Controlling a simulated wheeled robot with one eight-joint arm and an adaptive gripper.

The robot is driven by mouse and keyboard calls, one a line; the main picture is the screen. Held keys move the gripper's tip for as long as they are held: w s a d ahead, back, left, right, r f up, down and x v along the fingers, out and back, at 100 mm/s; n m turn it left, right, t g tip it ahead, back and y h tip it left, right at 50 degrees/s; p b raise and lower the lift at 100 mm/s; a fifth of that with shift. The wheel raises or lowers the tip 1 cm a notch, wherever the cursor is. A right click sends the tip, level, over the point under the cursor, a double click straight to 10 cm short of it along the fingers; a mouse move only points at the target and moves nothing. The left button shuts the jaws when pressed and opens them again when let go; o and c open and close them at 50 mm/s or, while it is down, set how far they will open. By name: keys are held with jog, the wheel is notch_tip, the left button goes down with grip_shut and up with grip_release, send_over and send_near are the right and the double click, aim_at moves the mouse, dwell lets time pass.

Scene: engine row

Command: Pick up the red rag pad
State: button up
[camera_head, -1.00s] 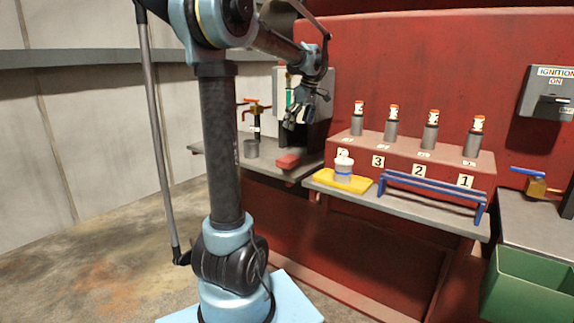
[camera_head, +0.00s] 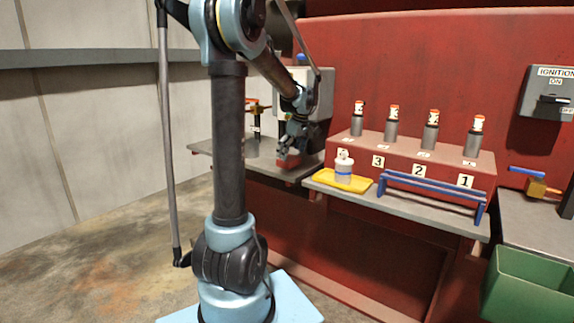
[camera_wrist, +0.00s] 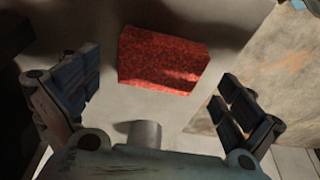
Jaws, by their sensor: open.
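The red rag pad (camera_wrist: 160,59) lies on a grey shelf (camera_wrist: 235,15) in the wrist view, a speckled red block set at a slight tilt. My gripper (camera_wrist: 160,92) is open, with one finger to the left of the pad and one to the right, both apart from it. In the head view my gripper (camera_head: 288,152) hangs over the left shelf, above the pad (camera_head: 290,162), which it partly hides. Nothing is between the fingers in contact with them.
A grey metal cylinder (camera_wrist: 144,132) stands near the pad. A valve with orange handle (camera_head: 258,106) is behind on the same shelf.

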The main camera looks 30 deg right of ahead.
aim_at(289, 158)
jog(key=shift+x, duration=1.4)
jog(key=shift+c, duration=0.2)
jog(key=c, duration=1)
notch_tip(289, 158, up, 10)
jog(key=shift+r, duration=0.1)
